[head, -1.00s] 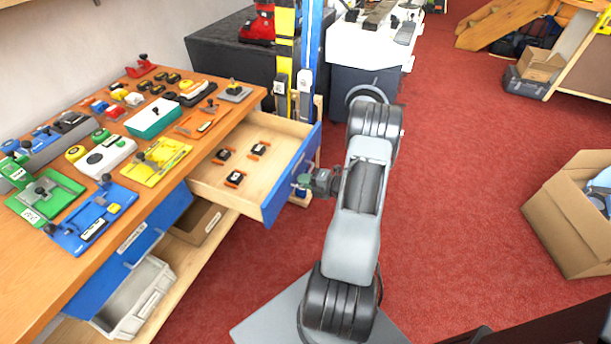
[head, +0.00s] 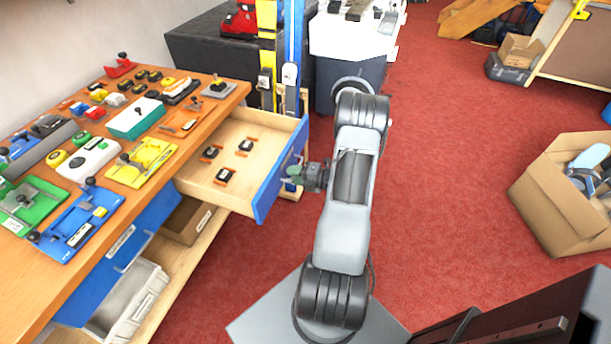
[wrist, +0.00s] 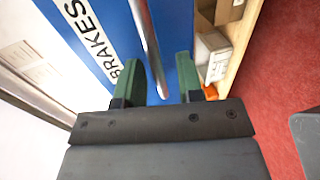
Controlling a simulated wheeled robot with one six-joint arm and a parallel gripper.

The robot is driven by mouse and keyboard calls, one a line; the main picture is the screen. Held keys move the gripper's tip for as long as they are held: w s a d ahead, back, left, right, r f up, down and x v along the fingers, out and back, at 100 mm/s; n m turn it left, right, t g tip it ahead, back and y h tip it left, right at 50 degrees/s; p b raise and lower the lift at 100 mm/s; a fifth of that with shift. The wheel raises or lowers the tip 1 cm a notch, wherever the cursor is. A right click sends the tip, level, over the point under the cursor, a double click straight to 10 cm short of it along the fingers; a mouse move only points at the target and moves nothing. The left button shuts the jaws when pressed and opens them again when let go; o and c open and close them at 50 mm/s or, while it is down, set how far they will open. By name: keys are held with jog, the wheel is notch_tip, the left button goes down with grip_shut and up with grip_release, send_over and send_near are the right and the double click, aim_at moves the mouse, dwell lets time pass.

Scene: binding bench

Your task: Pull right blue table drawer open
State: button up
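The right blue table drawer (head: 280,180) stands pulled well out from the wooden table in the head view, its pale wooden inside showing. In the wrist view its blue front (wrist: 95,50) carries a label reading "BRAKES" and a metal bar handle (wrist: 147,40). My gripper (head: 294,176) is at the drawer front. In the wrist view its green fingers (wrist: 158,65) stand one on each side of the handle, with gaps showing between fingers and bar. The gripper looks open and empty around the handle.
Several small black-and-orange parts lie in the drawer. The wooden table (head: 20,260) holds many coloured fixtures. Another blue drawer (head: 115,268) is at left, above a grey bin (head: 125,305). A cardboard box (head: 545,205) stands on the right. Red carpet between is clear.

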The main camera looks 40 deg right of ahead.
jog(key=v, duration=1.3)
jog(key=shift+s, duration=0.25)
jog(key=s+a+f+n+g+y, duration=0.1)
jog(key=s+a+f+n+g, duration=0.2)
jog(key=n, duration=0.8)
jog(key=a+r+m+g+h+p, duration=0.3)
jog(key=a+r+m+h, duration=0.1)
jog(key=a+r+m, duration=0.8)
jog(key=w+a+r+m+g+h+p, duration=0.1)
jog(key=a+r+m+g+h+p, duration=0.3)
jog(key=a+r+m, duration=0.9)
notch_tip(320, 180, up, 5)
jog(key=m, duration=0.9)
jog(key=shift+w+m+h, duration=0.25)
jog(key=shift+m+h, duration=0.05)
